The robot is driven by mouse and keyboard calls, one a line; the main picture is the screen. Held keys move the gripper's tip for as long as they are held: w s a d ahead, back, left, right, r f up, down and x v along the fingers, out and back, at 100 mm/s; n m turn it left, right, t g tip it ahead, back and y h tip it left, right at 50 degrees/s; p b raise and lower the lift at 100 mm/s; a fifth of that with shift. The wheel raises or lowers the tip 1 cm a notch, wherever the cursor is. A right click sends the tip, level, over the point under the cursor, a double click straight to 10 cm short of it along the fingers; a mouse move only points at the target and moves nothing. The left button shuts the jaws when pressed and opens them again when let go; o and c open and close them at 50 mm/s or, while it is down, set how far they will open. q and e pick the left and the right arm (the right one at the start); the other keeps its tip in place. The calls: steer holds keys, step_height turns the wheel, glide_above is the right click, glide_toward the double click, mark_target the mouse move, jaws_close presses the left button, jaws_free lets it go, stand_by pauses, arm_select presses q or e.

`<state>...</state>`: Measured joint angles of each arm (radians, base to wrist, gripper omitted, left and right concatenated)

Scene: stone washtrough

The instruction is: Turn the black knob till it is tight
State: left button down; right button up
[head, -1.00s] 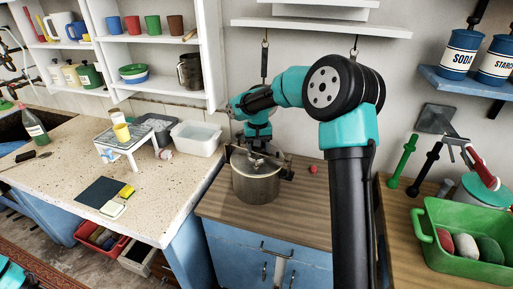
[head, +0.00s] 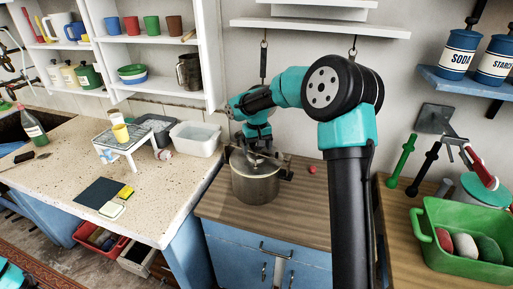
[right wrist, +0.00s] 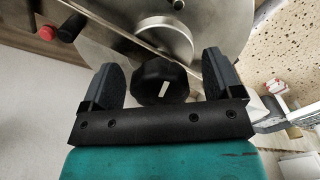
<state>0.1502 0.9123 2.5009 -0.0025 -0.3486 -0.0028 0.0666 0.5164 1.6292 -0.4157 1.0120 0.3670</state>
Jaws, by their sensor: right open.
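The black knob (right wrist: 160,82) shows in the right wrist view, faceted, with a white mark on its face. It sits by the lid of the steel pot (head: 256,188), whose lid (right wrist: 205,25) fills the top of the right wrist view. My right gripper (right wrist: 157,75) is open, with one finger on each side of the knob and a visible gap on both sides. In the head view my right gripper (head: 262,147) is over the pot, and the knob is hard to make out there. Only a teal bit of my left arm shows at the lower left corner; its gripper is out of view.
A small red ball-like piece (head: 312,169) shows beside the pot on the wooden top (head: 300,215). A white tub (head: 196,138) and small white stand (head: 125,140) are on the speckled counter to the left. A green basin (head: 440,255) stands at right.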

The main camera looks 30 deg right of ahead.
steer(key=n, duration=1.4)
stand_by(0.4)
